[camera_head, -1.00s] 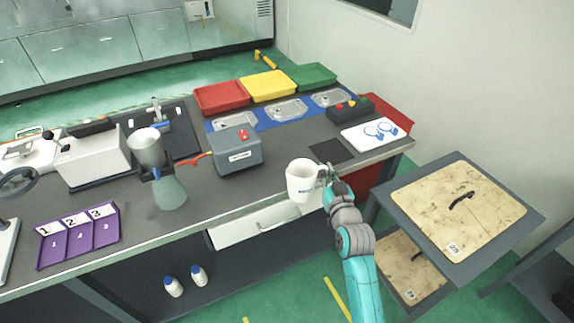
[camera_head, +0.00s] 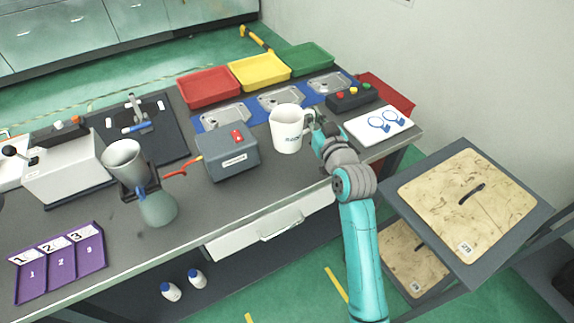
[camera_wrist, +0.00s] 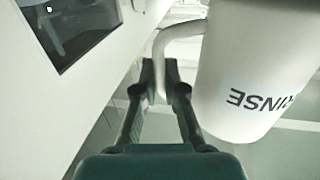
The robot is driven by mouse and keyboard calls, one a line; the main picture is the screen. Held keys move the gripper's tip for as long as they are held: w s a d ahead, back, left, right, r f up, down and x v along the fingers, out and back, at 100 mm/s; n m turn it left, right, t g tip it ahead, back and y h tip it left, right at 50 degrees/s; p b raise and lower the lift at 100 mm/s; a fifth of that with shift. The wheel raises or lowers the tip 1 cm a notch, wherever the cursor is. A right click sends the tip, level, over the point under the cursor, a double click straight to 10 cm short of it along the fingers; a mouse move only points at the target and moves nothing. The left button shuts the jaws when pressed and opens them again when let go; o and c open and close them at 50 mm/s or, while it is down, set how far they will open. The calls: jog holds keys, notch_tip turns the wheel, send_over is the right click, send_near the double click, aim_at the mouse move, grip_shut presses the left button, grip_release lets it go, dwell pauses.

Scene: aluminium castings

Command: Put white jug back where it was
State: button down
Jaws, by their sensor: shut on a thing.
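The white jug (camera_head: 287,130) is upright over the dark bench top, between the grey box and the white board with blue rings. My gripper (camera_head: 313,122) is at its right side, shut on the jug's handle. In the wrist view the jug (camera_wrist: 255,70) fills the right side, with printed letters reading "RINSE" upside down. There my gripper (camera_wrist: 165,88) has its fingers around the handle (camera_wrist: 163,55). I cannot tell whether the jug's base touches the bench. The dark square seen earlier on the bench is hidden in the head view.
The grey box (camera_head: 228,160) with a red switch stands just left of the jug. Metal trays (camera_head: 280,98) on a blue strip lie behind it. A black button box (camera_head: 352,98) and the white board (camera_head: 379,124) lie to the right. Bare bench (camera_head: 255,195) lies in front.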

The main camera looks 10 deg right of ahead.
jog(key=shift+f, duration=0.1)
jog(key=shift+f, duration=4.7)
jog(key=shift+f, duration=0.15)
jog(key=c, duration=1.3)
grip_release()
jog(key=shift+o, duration=0.2)
jog(key=shift+s+f, duration=0.1)
jog(key=s+d, duration=0.1)
jog(key=s, duration=0.9)
jog(key=shift+s+d+f, duration=0.2)
jog(key=shift+s+d, duration=0.05)
jog(key=shift+s, duration=0.05)
